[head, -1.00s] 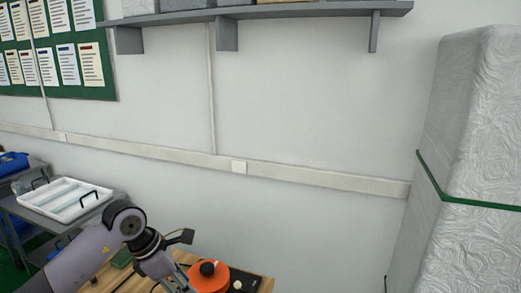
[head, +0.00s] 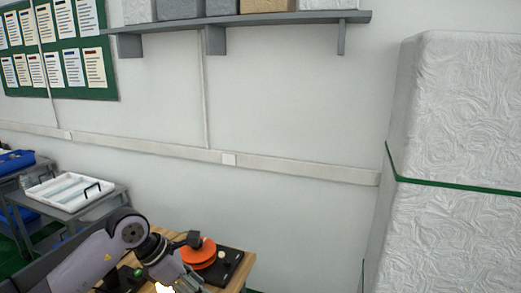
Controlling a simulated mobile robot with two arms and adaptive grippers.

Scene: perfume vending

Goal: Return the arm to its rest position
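My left arm comes in from the lower left in the head view. Its wrist is over the near edge of a wooden table (head: 238,272). The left gripper lies at the bottom edge of the picture, mostly cut off, so its fingers cannot be judged. A bright white patch shows below the wrist; I cannot tell what it is. An orange round object (head: 204,258) on a black base (head: 229,264) sits on the table just right of the wrist. My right arm and gripper are not in view.
A white tray (head: 50,196) with black handles rests on a grey cart (head: 113,197) at left. A tall wrapped stack (head: 455,130) with a green strap stands at right. A grey shelf (head: 270,20) holds boxes. The floor between table and stack is mostly out of view.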

